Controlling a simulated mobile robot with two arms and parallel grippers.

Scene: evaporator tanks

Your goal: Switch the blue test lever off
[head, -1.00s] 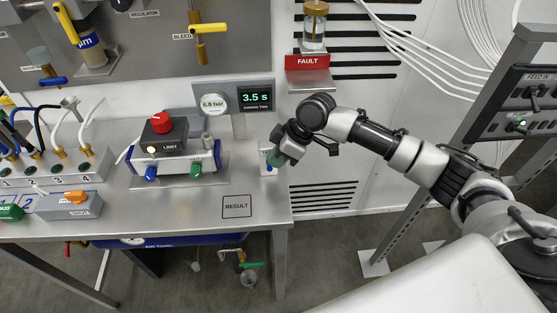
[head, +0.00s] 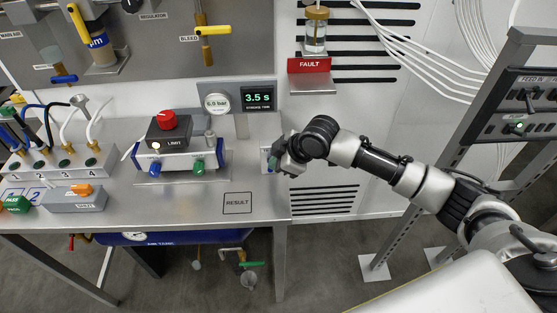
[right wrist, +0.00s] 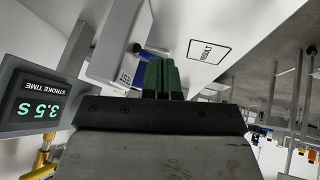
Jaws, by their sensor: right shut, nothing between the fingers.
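The white test box (head: 265,157) stands at the right end of the bench. In the right wrist view its TEST label (right wrist: 126,74) shows. Part of the blue test lever (right wrist: 146,53) shows there, just beyond my green fingertips. In the head view my gripper mostly covers the lever, so its position is hard to read. My right gripper (head: 273,163) is at the front of the box, and its fingers (right wrist: 163,77) are together with nothing between them. I cannot tell whether they touch the lever. My left gripper is not in view.
The stroke time display (head: 258,98) and round gauge (head: 217,104) stand behind the box. The valve unit with blue and green knobs (head: 178,160) is to the left. The RESULT square (head: 237,203) is bare. A red FAULT tray (head: 312,78) hangs on the wall behind.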

